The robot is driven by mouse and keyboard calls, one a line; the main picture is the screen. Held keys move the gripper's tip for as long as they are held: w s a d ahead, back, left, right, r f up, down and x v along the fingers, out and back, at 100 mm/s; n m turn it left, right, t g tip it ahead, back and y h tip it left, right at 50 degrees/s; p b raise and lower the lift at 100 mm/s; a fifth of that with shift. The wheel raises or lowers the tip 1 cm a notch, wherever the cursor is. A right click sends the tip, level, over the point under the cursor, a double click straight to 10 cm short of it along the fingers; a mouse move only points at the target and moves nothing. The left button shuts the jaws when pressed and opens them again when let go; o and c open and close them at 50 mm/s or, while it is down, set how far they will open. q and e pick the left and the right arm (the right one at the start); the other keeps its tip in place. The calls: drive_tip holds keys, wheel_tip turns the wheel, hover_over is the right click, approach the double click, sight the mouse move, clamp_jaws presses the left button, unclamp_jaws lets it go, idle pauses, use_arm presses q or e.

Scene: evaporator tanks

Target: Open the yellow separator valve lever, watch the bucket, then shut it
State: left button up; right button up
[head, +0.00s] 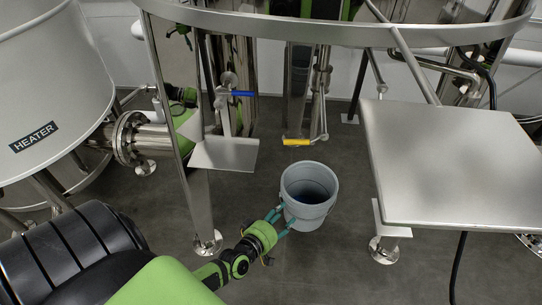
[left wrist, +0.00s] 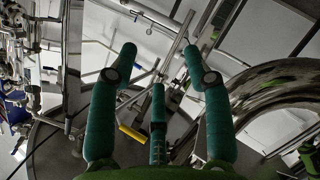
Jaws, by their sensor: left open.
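The yellow separator valve lever (head: 296,142) lies roughly level, crosswise to its steel pipe, above and behind the bucket. A grey bucket (head: 309,215) stands upright on the floor, with dark bluish contents or bottom inside. My left gripper (head: 283,217) is open and empty; its teal fingers overlap the bucket's left side in the head view, and I cannot tell whether they touch it. In the left wrist view the spread fingers (left wrist: 158,65) point toward the pipes, and the yellow lever (left wrist: 132,133) shows beyond them, apart. My right gripper is in neither view.
A blue lever (head: 243,93) sits on another valve to the left. A steel plate (head: 455,160) on a frame stands at right, and a small shelf (head: 225,153) at left. The heater tank (head: 50,85) fills the far left. Floor around the bucket is clear.

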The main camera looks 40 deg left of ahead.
use_arm(q)
drive_tip(key=s+d+f+m+g, duration=0.1)
drive_tip(key=s+f+m+g, duration=0.1)
drive_tip(key=f, duration=0.4)
drive_tip(key=s+d+f+m+g, duration=0.1)
drive_tip(key=s+f+m, duration=0.1)
drive_tip(key=s+f, duration=0.3)
drive_tip(key=shift+s+f+g+h, duration=0.25)
drive_tip(key=shift+f+g+h, duration=0.15)
drive_tip(key=shift+f, duration=0.15)
